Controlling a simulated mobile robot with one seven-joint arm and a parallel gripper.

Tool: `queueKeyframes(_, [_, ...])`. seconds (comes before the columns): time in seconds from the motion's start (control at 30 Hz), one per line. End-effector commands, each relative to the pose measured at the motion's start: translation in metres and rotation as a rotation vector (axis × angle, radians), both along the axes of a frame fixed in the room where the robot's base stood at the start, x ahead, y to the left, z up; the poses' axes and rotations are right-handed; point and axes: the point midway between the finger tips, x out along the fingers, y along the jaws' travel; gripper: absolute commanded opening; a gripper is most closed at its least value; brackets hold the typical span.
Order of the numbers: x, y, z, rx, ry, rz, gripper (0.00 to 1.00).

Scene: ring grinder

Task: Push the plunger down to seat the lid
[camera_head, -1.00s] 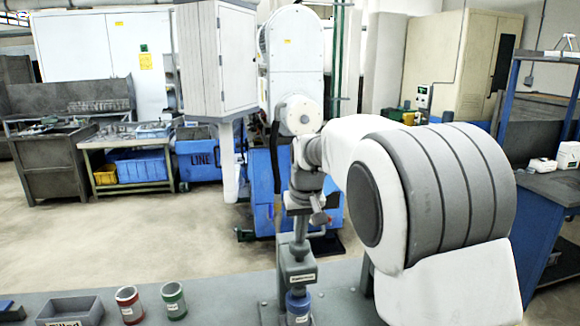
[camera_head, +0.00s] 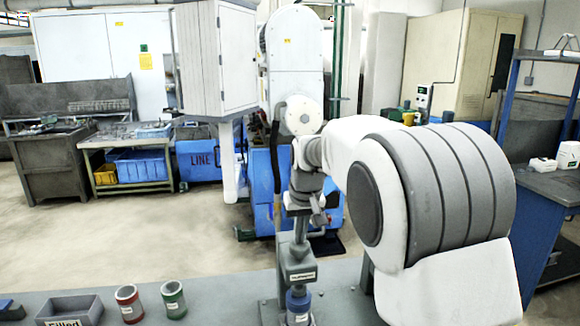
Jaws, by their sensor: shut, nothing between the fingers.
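The plunger (camera_head: 300,232) is an upright rod on a grey press with a small label. My gripper (camera_head: 318,217) is shut and sits beside the top of the plunger rod. Whether it touches the plunger is hard to tell at this size. Below the press head (camera_head: 299,272) stands a blue container (camera_head: 298,302) with a white label. The lid is not clearly visible; the top of the blue container is under the press head.
A red container (camera_head: 129,303) and a green container (camera_head: 174,299) stand on the grey bench (camera_head: 228,296) to the left. A grey bin (camera_head: 70,310) labelled "Filled" is further left. The bench between the green container and the press is clear.

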Motion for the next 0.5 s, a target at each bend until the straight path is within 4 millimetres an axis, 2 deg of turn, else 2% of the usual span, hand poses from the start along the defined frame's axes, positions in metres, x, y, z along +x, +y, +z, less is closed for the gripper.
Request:
queueKeyframes(0.07, [-0.003, -0.001, -0.002, -0.004, 0.018, -0.001, 0.0])
queueKeyframes(0.5, [-0.002, -0.001, 0.035, -0.002, 0.008, 0.0, 0.0])
